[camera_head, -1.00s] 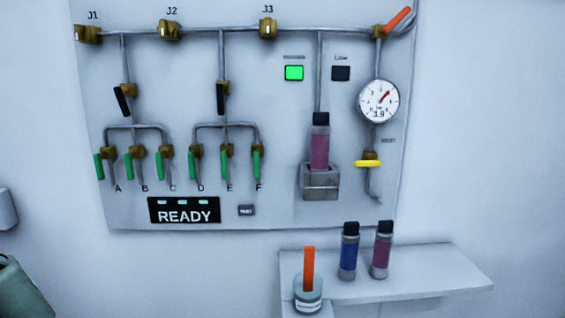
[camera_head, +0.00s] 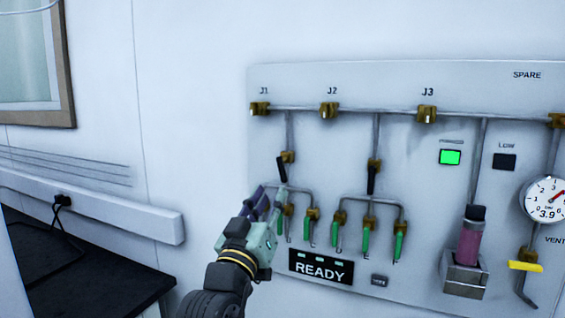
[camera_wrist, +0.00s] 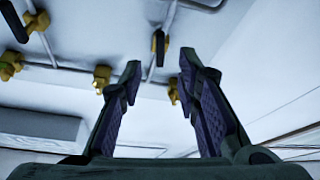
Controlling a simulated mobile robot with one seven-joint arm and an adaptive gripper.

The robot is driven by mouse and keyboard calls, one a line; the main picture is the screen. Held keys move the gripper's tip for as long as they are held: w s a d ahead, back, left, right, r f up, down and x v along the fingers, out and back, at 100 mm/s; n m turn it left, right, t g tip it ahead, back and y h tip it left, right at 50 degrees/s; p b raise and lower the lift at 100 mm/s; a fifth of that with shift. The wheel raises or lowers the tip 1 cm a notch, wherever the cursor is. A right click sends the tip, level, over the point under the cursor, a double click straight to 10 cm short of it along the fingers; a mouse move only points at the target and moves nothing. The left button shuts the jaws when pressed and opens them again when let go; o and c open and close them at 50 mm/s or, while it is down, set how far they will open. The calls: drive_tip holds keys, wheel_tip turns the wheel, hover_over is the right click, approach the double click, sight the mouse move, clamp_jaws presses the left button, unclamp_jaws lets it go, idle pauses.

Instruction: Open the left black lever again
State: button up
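The left black lever (camera_head: 282,170) sits on a brass valve below J1 and points down, slightly tilted. The wrist view, which looks upside down, shows it (camera_wrist: 160,45) ahead, in the gap between my fingertips. My gripper (camera_head: 267,195) is in front of the panel's lower left, just below and left of that lever in the head view. It is open and empty, fingers well apart in the wrist view (camera_wrist: 157,82). Contact is not visible. My gripper hides part of the leftmost green levers. The right black lever (camera_head: 371,178) points down along its pipe.
Several green levers (camera_head: 365,243) hang close by under the pipes. A READY display (camera_head: 321,267) is below them. A pressure gauge (camera_head: 546,200) and a column in a holder (camera_head: 465,277) are on the right. A dark bench (camera_head: 85,270) is at lower left.

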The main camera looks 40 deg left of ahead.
sight(281, 174)
drive_tip(key=p+x, duration=0.3)
drive_tip(key=x, duration=0.6)
drive_tip(key=shift+w+a, duration=0.1)
drive_tip(key=shift+w, duration=0.1)
clamp_jaws()
